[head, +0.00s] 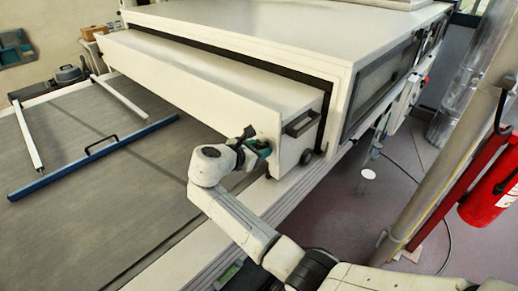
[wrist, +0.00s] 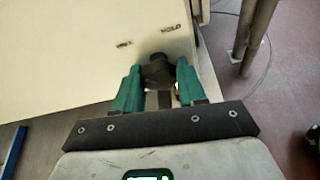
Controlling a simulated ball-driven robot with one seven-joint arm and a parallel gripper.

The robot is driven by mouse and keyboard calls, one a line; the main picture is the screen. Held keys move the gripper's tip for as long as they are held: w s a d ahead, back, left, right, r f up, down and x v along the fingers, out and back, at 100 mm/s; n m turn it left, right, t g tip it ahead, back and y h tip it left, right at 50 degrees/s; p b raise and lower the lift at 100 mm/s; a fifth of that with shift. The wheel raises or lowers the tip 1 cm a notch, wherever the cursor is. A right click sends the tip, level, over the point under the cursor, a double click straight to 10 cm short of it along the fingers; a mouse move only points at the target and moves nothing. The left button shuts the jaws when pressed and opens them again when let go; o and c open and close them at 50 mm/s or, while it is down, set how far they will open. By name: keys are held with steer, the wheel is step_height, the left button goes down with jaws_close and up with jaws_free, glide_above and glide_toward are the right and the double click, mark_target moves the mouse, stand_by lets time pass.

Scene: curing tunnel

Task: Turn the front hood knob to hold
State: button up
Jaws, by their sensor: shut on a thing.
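The front hood knob (wrist: 156,72) is dark and sits on the hood's pale front face in the wrist view. My gripper (wrist: 159,78) has its two green fingers shut on the knob, one on each side. The word HOLD (wrist: 172,29) is printed up and right of the knob, with a second, blurred label (wrist: 124,43) to its left. Which label the knob points to I cannot tell. In the head view, my gripper (head: 257,148) is against the front of the white hood (head: 195,82) near its right end; the knob is hidden there.
A dark handle (head: 302,123) stands out from the hood's right end. A grey belt bed (head: 95,190) with a blue bar (head: 95,158) lies to the left.

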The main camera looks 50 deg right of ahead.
steer(key=m+t+h+b, duration=0.1)
steer(key=m+t+b, duration=0.1)
steer(key=m+b, duration=0.2)
steer(key=m+t+h+b, duration=0.1)
steer(key=m+t+b, duration=0.1)
steer(key=m+b, duration=0.3)
steer(key=f+m+t+h+b, duration=0.1)
steer(key=m+b, duration=0.4)
steer(key=b, duration=0.6)
steer(key=shift+s+t, duration=0.3)
steer(key=shift+t, duration=0.3)
steer(key=shift+h+b, duration=0.3)
steer(key=o, duration=1.1)
steer(key=shift+r, duration=0.1)
steer(key=shift+c, duration=0.2)
steer(key=shift+a, duration=0.1)
steer(key=v, duration=1)
steer(key=shift+s+a, duration=0.2)
steer(key=shift+a, duration=0.1)
